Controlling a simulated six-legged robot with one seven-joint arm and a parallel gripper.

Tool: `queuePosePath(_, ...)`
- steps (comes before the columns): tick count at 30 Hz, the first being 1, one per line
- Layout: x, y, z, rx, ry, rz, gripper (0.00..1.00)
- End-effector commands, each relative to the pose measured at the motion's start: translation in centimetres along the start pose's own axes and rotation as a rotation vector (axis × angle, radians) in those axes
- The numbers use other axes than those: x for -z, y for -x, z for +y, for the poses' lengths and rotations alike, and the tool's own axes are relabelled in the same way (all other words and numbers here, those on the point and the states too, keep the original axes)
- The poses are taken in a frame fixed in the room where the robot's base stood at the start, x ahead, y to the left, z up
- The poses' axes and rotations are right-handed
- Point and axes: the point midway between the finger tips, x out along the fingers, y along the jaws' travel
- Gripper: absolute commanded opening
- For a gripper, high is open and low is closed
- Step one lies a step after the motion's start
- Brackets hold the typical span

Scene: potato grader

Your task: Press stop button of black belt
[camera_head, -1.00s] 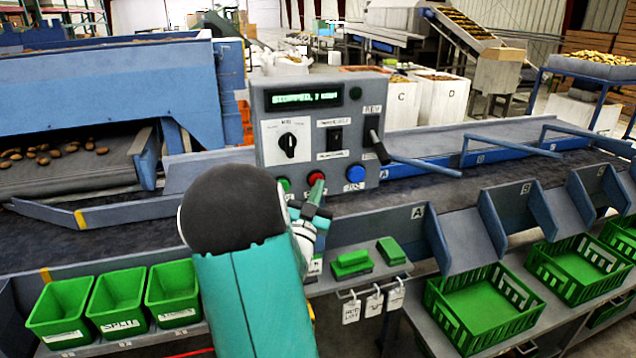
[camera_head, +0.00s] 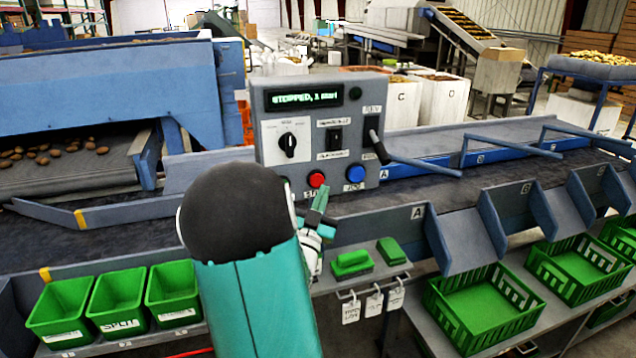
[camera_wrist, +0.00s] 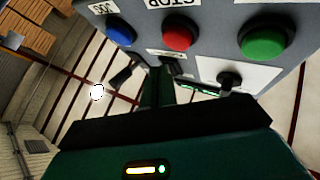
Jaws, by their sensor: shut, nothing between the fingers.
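The red stop button (camera_head: 316,179) is on the front of the grey control box (camera_head: 262,150). In the wrist view, which is upside down, the red button (camera_wrist: 180,36) sits under a STOP label, between the blue button (camera_wrist: 120,32) and the green button (camera_wrist: 265,42). The black belt (camera_head: 130,237) runs below the box. The box display (camera_head: 304,97) reads STOPPED and some small text. My gripper (camera_head: 319,200) is shut and empty, just below and in front of the red button, with a gap visible. My arm hides the green button in the head view.
A dial (camera_head: 288,145) is above. Green bins (camera_head: 115,300) and crates (camera_head: 490,310) stand in front.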

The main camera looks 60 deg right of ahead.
Motion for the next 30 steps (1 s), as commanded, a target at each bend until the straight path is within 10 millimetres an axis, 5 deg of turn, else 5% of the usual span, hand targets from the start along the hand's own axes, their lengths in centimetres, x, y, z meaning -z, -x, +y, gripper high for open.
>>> queuePosePath(12, 1.7, 2.4, 1.7, 0.001, -0.001, -0.002, 0.00)
queuePosePath(30, 1.7, 2.5, 1.7, 0.001, 0.000, -0.002, 0.00)
